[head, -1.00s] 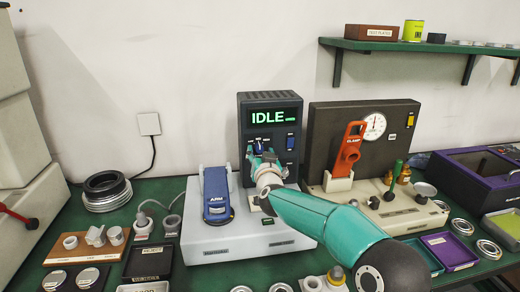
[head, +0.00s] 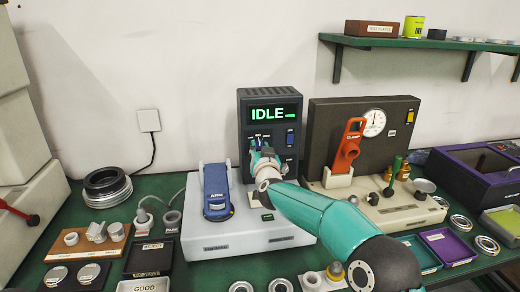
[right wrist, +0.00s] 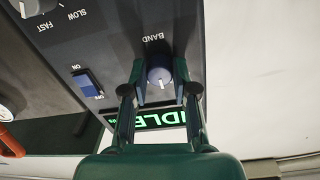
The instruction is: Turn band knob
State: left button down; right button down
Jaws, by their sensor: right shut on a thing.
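The band knob (right wrist: 160,78) is a round blue-grey knob with a pale pointer line, under the word BAND on the dark panel in the right wrist view. My right gripper (right wrist: 158,88) has its two fingers on either side of the knob and is shut on it. In the head view my right gripper (head: 259,148) reaches the dark panel (head: 244,128) below the green IDLE display (head: 272,114) and mostly hides the knob. My left gripper is not in view.
A blue ON/OFF switch (right wrist: 87,83) and a SLOW/FAST knob (right wrist: 38,5) sit beside the band knob. A blue arm lever (head: 217,190) stands left of my right arm. A red clamp lever (head: 347,147) is to the right. Trays and rings cover the green bench.

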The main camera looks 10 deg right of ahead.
jog(key=shift+m, duration=0.4)
jog(key=m+b, duration=0.1)
jog(key=m, duration=0.3)
jog(key=shift+d+b, duration=0.1)
jog(key=shift+b, duration=0.3)
jog(key=m+b, duration=0.1)
jog(key=m, duration=0.4)
jog(key=shift+f, duration=0.1)
jog(key=c, duration=0.9)
grip_release()
jog(key=shift+d, duration=0.1)
jog(key=shift+s, duration=0.1)
